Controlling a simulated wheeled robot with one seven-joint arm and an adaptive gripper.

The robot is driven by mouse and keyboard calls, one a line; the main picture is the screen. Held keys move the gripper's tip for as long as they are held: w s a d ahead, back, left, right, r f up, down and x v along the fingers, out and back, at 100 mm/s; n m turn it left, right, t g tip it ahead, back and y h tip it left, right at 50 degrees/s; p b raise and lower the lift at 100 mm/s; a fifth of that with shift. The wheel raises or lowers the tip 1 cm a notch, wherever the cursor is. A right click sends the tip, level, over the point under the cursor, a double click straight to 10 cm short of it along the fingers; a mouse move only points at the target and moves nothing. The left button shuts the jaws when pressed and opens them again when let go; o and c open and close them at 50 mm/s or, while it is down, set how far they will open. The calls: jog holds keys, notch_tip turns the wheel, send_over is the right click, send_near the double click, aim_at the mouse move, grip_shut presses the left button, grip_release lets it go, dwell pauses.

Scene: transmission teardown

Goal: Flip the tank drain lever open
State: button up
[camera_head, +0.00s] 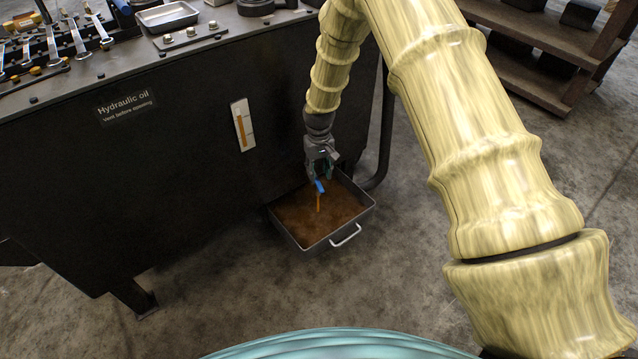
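The dark tank (190,190) carries a "Hydraulic oil" label (127,106) and a sight gauge (243,125) with amber fluid. A small blue lever (319,186) shows low at the tank's right side, just below my gripper (322,172). My gripper points down and its fingertips are at or very near the lever; I cannot tell whether they touch it. The fingers are small and partly hidden, so their opening is unclear. A thin amber stream (318,203) runs down below the lever into a drain pan (290,236) holding brown fluid. The drain outlet is hidden.
The pan has a metal handle (345,236) at its front and sits on the concrete floor. A dark pipe (384,150) stands right of the tank. Wrenches and a metal tray (167,17) lie on the tank top. Shelving (545,40) stands at the back right. The floor in front is clear.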

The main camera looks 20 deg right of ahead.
aim_at(319, 184)
jog(key=shift+f+b, duration=0.5)
jog(key=shift+f, duration=1.95)
grip_shut()
